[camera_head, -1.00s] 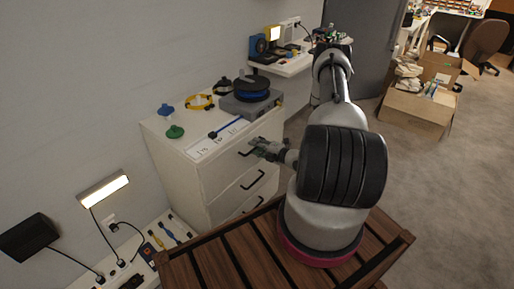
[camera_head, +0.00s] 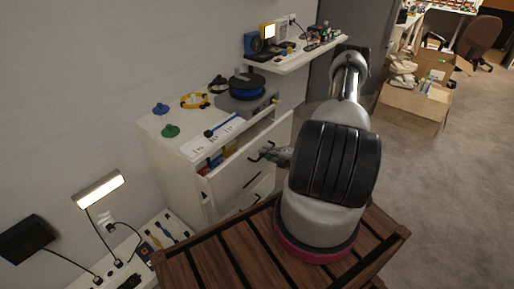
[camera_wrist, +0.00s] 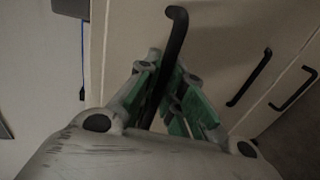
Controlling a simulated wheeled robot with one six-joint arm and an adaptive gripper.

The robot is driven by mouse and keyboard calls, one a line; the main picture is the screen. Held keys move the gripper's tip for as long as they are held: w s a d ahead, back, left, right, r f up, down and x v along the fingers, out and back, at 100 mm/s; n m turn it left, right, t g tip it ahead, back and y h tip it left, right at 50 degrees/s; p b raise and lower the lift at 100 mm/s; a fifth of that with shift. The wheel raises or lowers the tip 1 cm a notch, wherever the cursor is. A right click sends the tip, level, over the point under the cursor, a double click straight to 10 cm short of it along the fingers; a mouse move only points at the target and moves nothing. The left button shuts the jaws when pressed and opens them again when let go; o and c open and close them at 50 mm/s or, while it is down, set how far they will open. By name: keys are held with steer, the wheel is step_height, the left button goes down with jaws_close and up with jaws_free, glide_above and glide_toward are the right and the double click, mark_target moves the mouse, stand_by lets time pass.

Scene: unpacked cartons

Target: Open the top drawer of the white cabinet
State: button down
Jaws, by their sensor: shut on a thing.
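The white cabinet (camera_head: 177,188) stands against the wall, left of my arm in the head view. Its top drawer (camera_head: 225,181) is pulled out, and colored items show inside it. My gripper (camera_head: 272,155) is at the front of this drawer. In the wrist view my gripper (camera_wrist: 165,95) has its green-padded fingers on both sides of the black top drawer handle (camera_wrist: 176,40), shut on it. The lower drawers are shut; their dark handles (camera_wrist: 250,77) show at the right of the wrist view. My arm partly hides the right side of the drawer front.
On the cabinet top are a blue spool (camera_head: 247,88) on a grey box, a yellow ring (camera_head: 194,100), and green (camera_head: 170,131) and blue knobs. A wall shelf (camera_head: 297,58) is behind. Open cardboard boxes (camera_head: 414,104) stand on the floor at right.

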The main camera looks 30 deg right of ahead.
steer(key=f+v, duration=0.2)
steer(key=v, duration=0.8)
steer(key=s+f+v, duration=0.1)
steer(key=f+v, duration=0.1)
steer(key=v, duration=0.8)
steer(key=shift+s+d+f, duration=0.15)
steer(key=shift+s, duration=0.1)
steer(key=c, duration=1.5)
jaws_free()
steer(key=shift+d, duration=0.1)
steer(key=v, duration=1.2)
